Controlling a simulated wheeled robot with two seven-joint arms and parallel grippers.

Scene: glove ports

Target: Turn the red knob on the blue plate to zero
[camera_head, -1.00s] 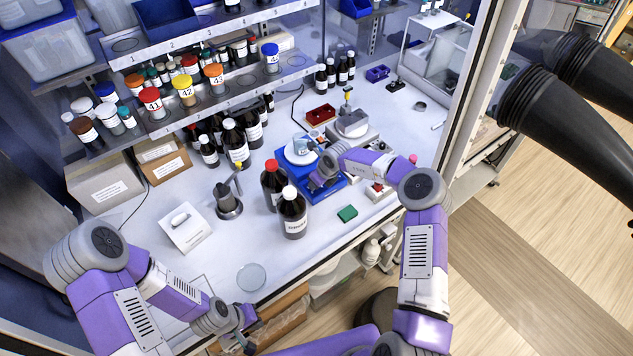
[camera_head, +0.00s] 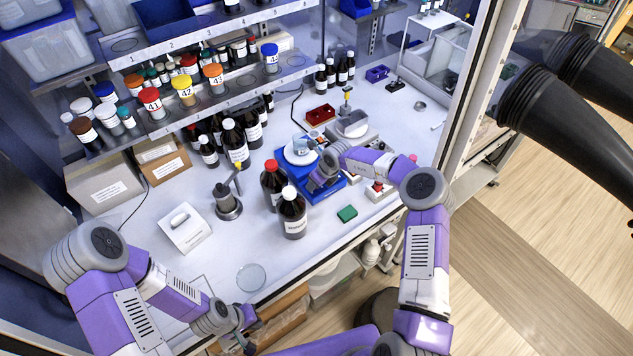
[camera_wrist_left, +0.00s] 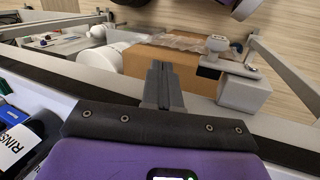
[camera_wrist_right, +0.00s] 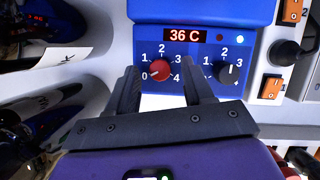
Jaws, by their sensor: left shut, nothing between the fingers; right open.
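The blue plate (camera_head: 333,190) stands on the bench with a white disc top, partly covered by my right arm. In the right wrist view its blue front (camera_wrist_right: 205,35) faces me and reads 36 C. The red knob (camera_wrist_right: 160,70) is on the left of that front, over a dial marked 0 to 4. Its pale mark points lower left, towards the zero end. My right gripper (camera_wrist_right: 159,76) is open, one finger on each side of the red knob; contact cannot be told. My left gripper (camera_head: 246,342) is shut and empty near the bench's front edge; it also shows in the left wrist view (camera_wrist_left: 162,78).
A black knob (camera_wrist_right: 230,72) sits just right of the red knob. Dark bottles (camera_head: 292,213) stand left of the plate. A green block (camera_head: 347,214) lies in front, and a balance-like device (camera_head: 352,125) stands behind. The bench's front middle is mostly clear.

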